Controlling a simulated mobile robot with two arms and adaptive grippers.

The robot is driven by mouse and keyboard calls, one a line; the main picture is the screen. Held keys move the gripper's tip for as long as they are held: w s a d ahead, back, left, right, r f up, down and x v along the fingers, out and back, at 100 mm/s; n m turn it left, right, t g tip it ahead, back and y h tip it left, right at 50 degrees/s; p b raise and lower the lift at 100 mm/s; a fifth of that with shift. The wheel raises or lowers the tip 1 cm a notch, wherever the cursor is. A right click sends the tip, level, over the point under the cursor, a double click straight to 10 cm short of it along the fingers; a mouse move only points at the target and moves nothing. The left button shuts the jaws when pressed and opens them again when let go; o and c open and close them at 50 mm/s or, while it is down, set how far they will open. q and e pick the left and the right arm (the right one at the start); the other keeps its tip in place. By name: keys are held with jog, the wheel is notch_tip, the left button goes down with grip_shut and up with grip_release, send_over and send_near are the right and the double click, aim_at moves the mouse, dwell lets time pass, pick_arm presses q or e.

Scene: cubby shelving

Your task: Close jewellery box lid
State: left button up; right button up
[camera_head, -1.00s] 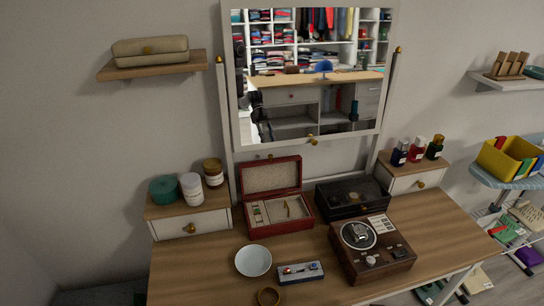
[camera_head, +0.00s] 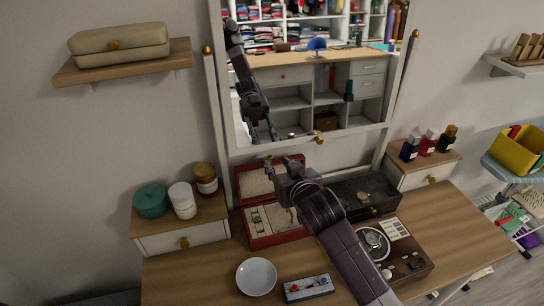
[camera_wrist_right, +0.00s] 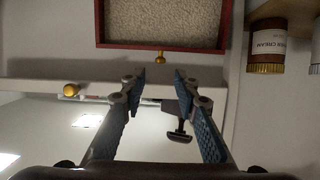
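The red jewellery box (camera_head: 275,238) stands on the dressing table with its lid (camera_head: 252,184) raised at the back. Its beige-lined tray holds small jewellery. My right gripper (camera_head: 277,164) is in front of the raised lid near its upper edge and hides part of it. In the right wrist view, the lid's red rim (camera_wrist_right: 165,45) and beige lining lie beyond the fingertips. The right gripper's fingers (camera_wrist_right: 158,78) are spread apart with nothing between them. I cannot tell whether the gripper touches the lid. My left gripper is not in view.
The mirror (camera_head: 300,75) stands behind the box. A black box (camera_head: 362,196) and a record player (camera_head: 397,262) stand to the right. A bowl (camera_head: 256,276) and a small tray (camera_head: 309,287) lie in front. Jars (camera_head: 183,200) stand on the left drawer unit.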

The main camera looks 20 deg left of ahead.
aim_at(270, 157)
jog(key=shift+x, duration=3.1)
jog(key=shift+w+a+f, duration=0.1)
jog(key=shift+w, duration=0.05)
jog(key=shift+c, duration=1)
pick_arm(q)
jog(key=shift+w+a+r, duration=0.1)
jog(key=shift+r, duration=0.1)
pick_arm(e)
grip_shut()
